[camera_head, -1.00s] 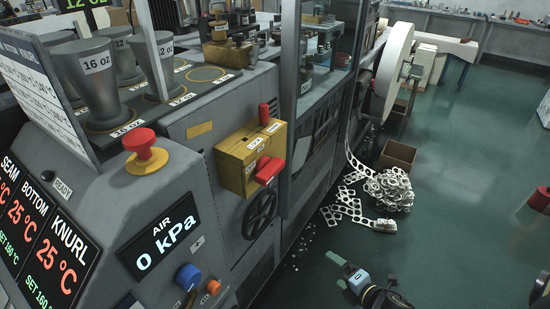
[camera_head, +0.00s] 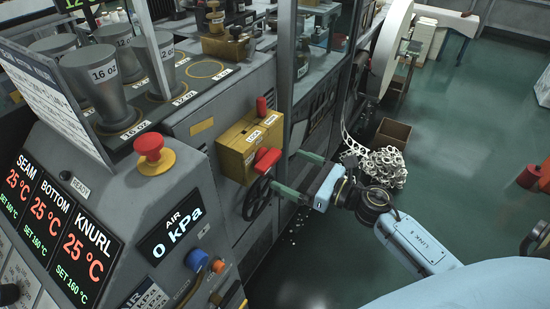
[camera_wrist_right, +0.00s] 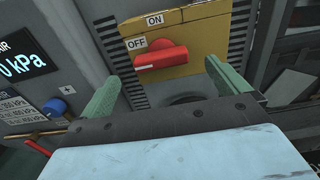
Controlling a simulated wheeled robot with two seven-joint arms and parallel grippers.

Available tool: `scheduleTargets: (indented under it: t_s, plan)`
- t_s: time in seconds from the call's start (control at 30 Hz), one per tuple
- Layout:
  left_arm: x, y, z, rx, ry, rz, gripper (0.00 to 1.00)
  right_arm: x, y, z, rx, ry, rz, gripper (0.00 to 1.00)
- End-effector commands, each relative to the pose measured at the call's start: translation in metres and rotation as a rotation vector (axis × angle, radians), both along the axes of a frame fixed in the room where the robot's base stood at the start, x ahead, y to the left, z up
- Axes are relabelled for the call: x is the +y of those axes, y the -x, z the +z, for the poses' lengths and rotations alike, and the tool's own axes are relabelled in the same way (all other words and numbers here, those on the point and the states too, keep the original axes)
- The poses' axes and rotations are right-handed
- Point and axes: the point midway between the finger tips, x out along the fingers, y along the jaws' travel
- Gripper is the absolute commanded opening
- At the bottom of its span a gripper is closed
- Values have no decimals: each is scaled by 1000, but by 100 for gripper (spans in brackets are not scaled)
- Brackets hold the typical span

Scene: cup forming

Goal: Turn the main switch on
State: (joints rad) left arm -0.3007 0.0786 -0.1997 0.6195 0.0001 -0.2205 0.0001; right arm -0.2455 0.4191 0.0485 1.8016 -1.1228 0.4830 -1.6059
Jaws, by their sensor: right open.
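The main switch is a yellow box (camera_head: 236,147) on the machine's side, with a red handle (camera_head: 266,160) low on its front. In the right wrist view, the red handle (camera_wrist_right: 161,58) lies roughly level, just below the OFF label (camera_wrist_right: 137,43). The ON label (camera_wrist_right: 155,19) is higher and to the right. My right gripper (camera_head: 286,171) is open and empty, just to the right of the handle in the head view. In the right wrist view its two green fingers (camera_wrist_right: 162,75) point at the box, either side of the handle's lower area, without visible contact. My left gripper is not in view.
A red emergency button (camera_head: 149,148) and a pressure display reading 0 kPa (camera_head: 170,236) are to the left. A machine frame post (camera_head: 288,80) rises behind. Scrap strip (camera_head: 382,166) lies on the floor.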

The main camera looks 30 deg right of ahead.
Motion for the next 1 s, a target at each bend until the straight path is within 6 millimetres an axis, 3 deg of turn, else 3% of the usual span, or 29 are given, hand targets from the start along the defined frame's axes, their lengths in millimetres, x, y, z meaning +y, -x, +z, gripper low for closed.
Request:
scheduleTargets:
  t_s: [0.1, 0.3, 0.7, 1.0]
  plan:
    - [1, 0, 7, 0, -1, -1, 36, 12, -21, 3, -2, -2, -1, 100]
    - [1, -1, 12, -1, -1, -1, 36, 24, -42, 1, 0, -1, -2, 100]
    - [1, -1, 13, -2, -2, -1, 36, 29, -49, 0, 2, -1, -1, 100]
    - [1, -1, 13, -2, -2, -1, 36, 29, -49, 0, 2, -1, -1, 63]
